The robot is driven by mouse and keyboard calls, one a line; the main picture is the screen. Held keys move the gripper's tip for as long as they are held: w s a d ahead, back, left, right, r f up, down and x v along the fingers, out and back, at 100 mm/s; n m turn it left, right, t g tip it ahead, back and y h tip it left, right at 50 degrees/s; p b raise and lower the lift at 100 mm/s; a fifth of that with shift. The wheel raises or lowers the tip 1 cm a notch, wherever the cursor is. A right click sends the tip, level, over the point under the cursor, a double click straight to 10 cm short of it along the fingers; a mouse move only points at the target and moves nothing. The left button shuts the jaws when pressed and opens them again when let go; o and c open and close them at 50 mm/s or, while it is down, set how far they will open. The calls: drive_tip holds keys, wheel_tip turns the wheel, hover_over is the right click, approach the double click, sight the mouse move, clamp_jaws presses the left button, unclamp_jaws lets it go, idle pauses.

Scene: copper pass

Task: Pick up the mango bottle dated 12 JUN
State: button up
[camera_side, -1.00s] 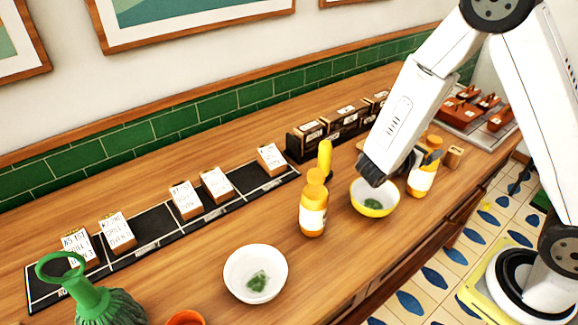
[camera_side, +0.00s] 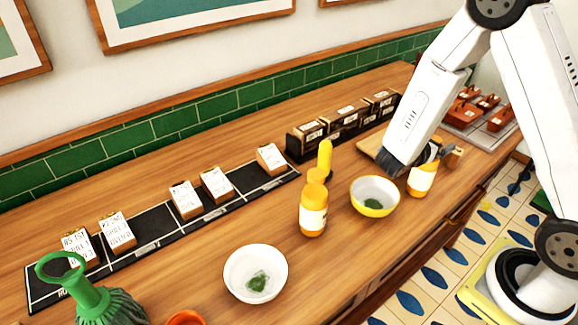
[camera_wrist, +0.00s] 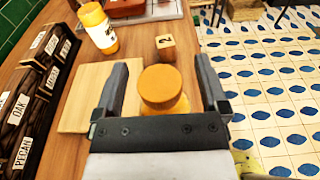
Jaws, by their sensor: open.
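One bottle with an orange cap and white label (camera_side: 422,179) stands upright at the right of the white-and-yellow bowl. My gripper (camera_wrist: 160,64) is open at this bottle's top, with its orange cap (camera_wrist: 160,84) between the spread fingers in the wrist view. My wrist partly covers it in the side view. Another orange bottle (camera_side: 313,211) stands left of the bowl. A further orange-capped bottle (camera_wrist: 97,27) stands at the upper left of the wrist view. The flavour and date on the labels cannot be read.
The white-and-yellow bowl (camera_side: 374,194) stands close to the gripper's bottle. A wooden board (camera_wrist: 88,98) and a small numbered wooden block (camera_wrist: 166,48) are near the fingers. Labelled dark boxes (camera_wrist: 38,88) line the left. A white bowl (camera_side: 255,275) stands nearer the front.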

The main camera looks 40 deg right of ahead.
drive_tip(key=shift+d+f, duration=0.1)
drive_tip(key=shift+d, duration=0.55)
clamp_jaws()
idle(1.3)
